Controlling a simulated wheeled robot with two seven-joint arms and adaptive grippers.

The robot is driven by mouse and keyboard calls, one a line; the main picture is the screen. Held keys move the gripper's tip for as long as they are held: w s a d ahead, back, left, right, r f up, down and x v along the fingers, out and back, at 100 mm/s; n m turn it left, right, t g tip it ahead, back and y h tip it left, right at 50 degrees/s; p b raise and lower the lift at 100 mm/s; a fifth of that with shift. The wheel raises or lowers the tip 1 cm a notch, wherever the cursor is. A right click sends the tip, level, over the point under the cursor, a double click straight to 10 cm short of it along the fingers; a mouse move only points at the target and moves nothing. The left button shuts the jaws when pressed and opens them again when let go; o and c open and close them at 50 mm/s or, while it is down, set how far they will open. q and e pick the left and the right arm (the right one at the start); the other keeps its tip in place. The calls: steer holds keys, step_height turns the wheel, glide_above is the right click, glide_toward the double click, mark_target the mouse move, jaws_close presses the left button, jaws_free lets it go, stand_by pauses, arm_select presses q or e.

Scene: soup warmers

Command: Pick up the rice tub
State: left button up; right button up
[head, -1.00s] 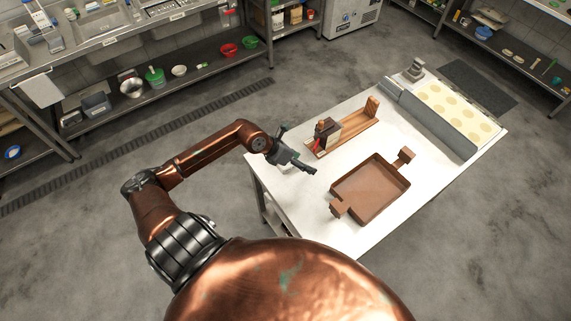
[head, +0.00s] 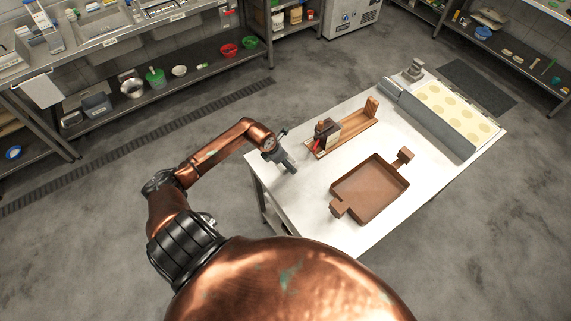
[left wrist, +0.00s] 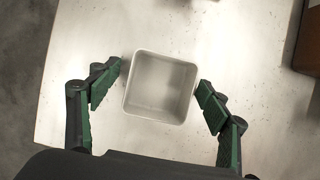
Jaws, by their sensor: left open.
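The rice tub (left wrist: 161,88) is a small, square, pale open-topped tub on the white table, in the middle of the left wrist view. Its inside looks plain and pale. My left gripper (left wrist: 160,76) is open above it, with one green-padded finger on each side of the tub and a visible gap on both sides. In the head view my left gripper (head: 288,166) hangs over the near left end of the table, pointing down, and I cannot make out the tub behind it. My right gripper is not in view.
The white table (head: 300,215) also holds a brown tray with block handles (head: 370,190), a wooden rack with a dark block (head: 345,132) and a grey unit with several pale round wells (head: 450,110). The table's left edge is close to my left gripper.

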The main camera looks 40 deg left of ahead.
arm_select(q)
steer(key=c, duration=1)
steer(key=shift+r, duration=0.1)
steer(key=shift+c, duration=0.2)
